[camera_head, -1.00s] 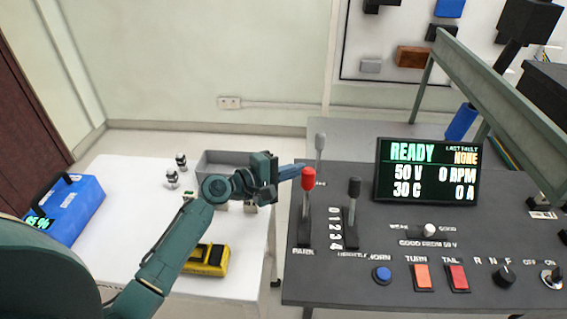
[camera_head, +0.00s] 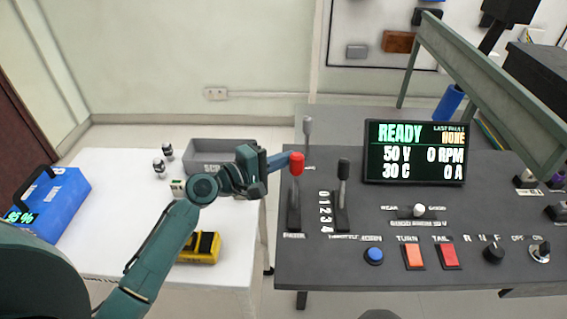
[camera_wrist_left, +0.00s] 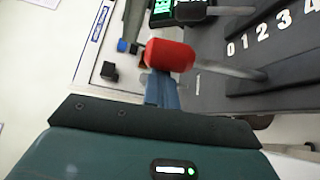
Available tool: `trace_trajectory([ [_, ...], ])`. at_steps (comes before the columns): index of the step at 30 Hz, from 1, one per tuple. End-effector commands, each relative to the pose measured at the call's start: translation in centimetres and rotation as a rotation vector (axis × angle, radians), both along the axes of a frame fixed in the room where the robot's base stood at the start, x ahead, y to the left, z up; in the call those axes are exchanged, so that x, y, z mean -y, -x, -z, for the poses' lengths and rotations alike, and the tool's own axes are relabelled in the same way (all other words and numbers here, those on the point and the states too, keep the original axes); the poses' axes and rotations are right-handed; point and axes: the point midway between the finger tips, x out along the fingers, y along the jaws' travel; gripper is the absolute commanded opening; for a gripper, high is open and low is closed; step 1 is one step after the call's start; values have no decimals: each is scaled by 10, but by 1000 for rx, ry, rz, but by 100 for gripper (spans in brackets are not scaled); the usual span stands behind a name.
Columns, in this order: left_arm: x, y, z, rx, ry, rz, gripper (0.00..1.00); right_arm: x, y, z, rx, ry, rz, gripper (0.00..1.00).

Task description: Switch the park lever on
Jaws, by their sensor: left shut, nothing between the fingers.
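The park lever stands upright at the left end of the dark console, with a red knob (camera_head: 297,162) on top and a PARK label at its base. My left gripper (camera_head: 286,160) is shut and empty, at knob height on the knob's left side. Its blue fingers end right by the knob; I cannot tell whether they touch it. In the left wrist view the red knob (camera_wrist_left: 170,55) covers part of the view just past the closed fingertips (camera_wrist_left: 160,85). My right gripper is not in view.
A black-knobbed throttle lever (camera_head: 343,180) stands close on the right, and a grey lever (camera_head: 307,130) behind. The display (camera_head: 414,152) reads READY. A white table (camera_head: 120,215) at left holds a grey bin (camera_head: 215,148), a yellow device (camera_head: 203,247) and a blue case (camera_head: 50,205).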

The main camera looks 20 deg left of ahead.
Motion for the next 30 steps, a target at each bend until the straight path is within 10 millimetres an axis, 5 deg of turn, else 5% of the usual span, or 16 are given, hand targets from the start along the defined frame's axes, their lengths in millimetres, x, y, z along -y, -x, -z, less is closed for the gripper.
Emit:
trace_trajectory([
  [15,13,41,5,334,-97,4,0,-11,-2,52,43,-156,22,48],
  [30,18,59,-1,478,-138,3,0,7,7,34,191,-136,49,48],
])
